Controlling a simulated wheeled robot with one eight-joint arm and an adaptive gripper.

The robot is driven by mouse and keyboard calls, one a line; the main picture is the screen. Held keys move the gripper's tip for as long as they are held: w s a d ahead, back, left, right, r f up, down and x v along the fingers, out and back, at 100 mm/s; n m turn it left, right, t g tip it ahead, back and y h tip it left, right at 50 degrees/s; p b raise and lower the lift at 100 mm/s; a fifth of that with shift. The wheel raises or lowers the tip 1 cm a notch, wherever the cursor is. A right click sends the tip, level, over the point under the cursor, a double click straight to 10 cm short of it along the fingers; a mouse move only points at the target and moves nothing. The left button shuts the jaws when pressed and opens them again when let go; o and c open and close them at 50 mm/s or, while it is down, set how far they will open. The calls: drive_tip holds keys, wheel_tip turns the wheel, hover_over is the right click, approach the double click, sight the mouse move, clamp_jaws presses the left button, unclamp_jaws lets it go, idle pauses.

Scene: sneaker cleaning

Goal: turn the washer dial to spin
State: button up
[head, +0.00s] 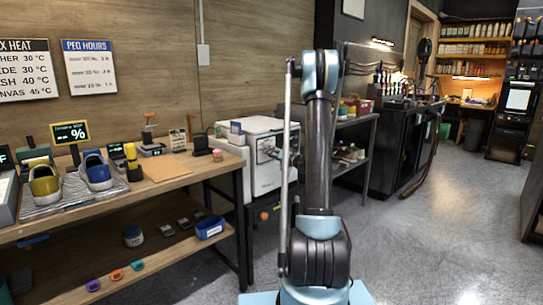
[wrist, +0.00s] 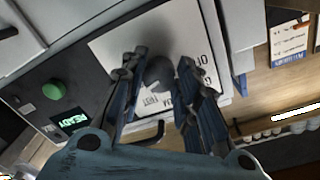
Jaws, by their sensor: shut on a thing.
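The washer (head: 258,136) is a white boxy machine in the middle of the head view, beyond the end of the worktable. In the wrist view its dial (wrist: 159,72) is a dark round knob in front of a white label plate (wrist: 115,48) with partly hidden lettering. My gripper (wrist: 158,67) has one finger on each side of the dial and is shut on it. Which setting the dial points at cannot be told. A green button (wrist: 52,91) and a lit display reading READY (wrist: 73,120) sit on the dark panel to the left.
A shelf rack (head: 358,135) stands right of the washer. The grey floor (head: 420,240) at right is clear.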

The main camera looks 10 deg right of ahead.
drive_tip(key=shift+d+m, duration=0.1)
drive_tip(key=shift+m, duration=0.5)
drive_tip(key=o, duration=1.1)
drive_tip(key=shift+c, duration=0.2)
drive_tip(key=v, duration=1.2)
